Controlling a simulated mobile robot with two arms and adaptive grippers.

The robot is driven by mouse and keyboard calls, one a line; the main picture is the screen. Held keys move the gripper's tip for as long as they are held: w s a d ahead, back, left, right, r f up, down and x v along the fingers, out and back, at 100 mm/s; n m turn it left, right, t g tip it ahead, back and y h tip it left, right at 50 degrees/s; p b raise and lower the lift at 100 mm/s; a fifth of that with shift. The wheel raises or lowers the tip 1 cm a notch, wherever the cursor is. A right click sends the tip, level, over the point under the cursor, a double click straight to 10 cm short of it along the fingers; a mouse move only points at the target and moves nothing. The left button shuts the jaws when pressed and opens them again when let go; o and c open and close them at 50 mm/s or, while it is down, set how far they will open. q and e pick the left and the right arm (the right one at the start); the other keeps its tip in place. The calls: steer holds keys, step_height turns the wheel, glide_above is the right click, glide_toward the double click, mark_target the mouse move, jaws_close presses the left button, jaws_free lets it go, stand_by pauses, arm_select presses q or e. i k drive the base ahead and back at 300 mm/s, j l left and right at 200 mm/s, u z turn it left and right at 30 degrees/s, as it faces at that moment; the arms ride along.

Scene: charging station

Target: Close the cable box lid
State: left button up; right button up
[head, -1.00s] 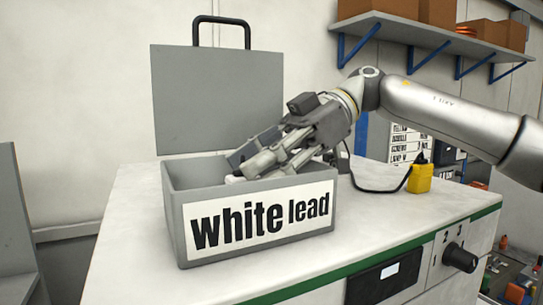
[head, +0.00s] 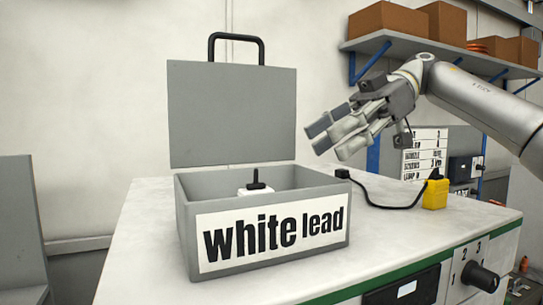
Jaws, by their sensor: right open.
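The grey cable box (head: 190,250) stands on the white bench top, with a "white lead" label on its front. Its lid (head: 232,112) stands upright at the back, with a black handle (head: 236,36) on top. Inside the box, a white piece (head: 256,191) with a black upright part shows; the rest of the inside is hidden by the front wall. My right gripper (head: 327,138) is open and empty, above and to the right of the box, apart from the lid. My left gripper is not in view.
A black cable (head: 385,205) runs on the bench right of the box, from a black plug (head: 342,173) to a yellow block (head: 435,193). A shelf (head: 440,50) with cardboard boxes hangs at the upper right. The bench (head: 140,235) is clear left of the box.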

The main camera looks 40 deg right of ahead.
mark_target(219, 114)
steer(key=k, duration=1.5)
